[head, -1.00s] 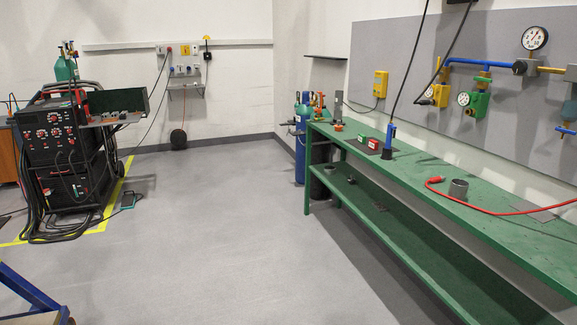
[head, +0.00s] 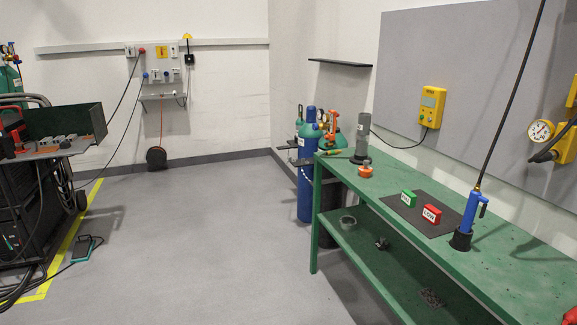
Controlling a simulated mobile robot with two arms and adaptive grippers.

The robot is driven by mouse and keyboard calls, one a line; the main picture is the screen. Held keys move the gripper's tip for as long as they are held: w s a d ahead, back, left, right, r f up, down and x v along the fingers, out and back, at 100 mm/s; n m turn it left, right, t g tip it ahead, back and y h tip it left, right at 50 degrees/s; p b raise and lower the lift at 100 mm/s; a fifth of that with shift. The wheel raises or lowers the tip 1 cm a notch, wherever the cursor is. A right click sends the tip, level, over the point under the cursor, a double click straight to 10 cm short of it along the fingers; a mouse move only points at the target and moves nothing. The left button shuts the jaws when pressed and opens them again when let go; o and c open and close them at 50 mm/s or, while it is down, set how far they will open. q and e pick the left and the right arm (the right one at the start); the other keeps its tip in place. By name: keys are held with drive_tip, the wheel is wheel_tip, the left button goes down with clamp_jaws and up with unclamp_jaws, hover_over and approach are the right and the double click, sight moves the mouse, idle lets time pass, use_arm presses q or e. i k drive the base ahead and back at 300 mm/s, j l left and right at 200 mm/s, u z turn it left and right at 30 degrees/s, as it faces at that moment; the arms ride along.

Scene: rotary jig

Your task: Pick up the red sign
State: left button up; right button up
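The red sign (head: 432,214) is a small block with a white label. It stands on a dark mat (head: 408,222) on the green workbench at the right. A similar green sign (head: 408,198) stands just to its left on the same mat. Neither of my grippers shows in the head view.
The green bench (head: 505,235) runs along the right wall. A blue torch (head: 469,217) in a black holder stands right of the red sign. Blue gas cylinders (head: 306,180) stand at the bench's far end. A welding cart (head: 40,190) is at left. The middle floor is clear.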

sight(430, 213)
drive_tip(key=i+z, duration=0.1)
drive_tip(key=i, duration=0.45)
drive_tip(key=i+j+z, duration=0.1)
drive_tip(key=i, duration=0.45)
drive_tip(key=i+j+z, duration=0.1)
drive_tip(key=i, duration=0.5)
drive_tip(key=i+j+z, duration=0.1)
drive_tip(key=i+j, duration=0.15)
drive_tip(key=i, duration=0.3)
drive_tip(key=z, duration=1.7)
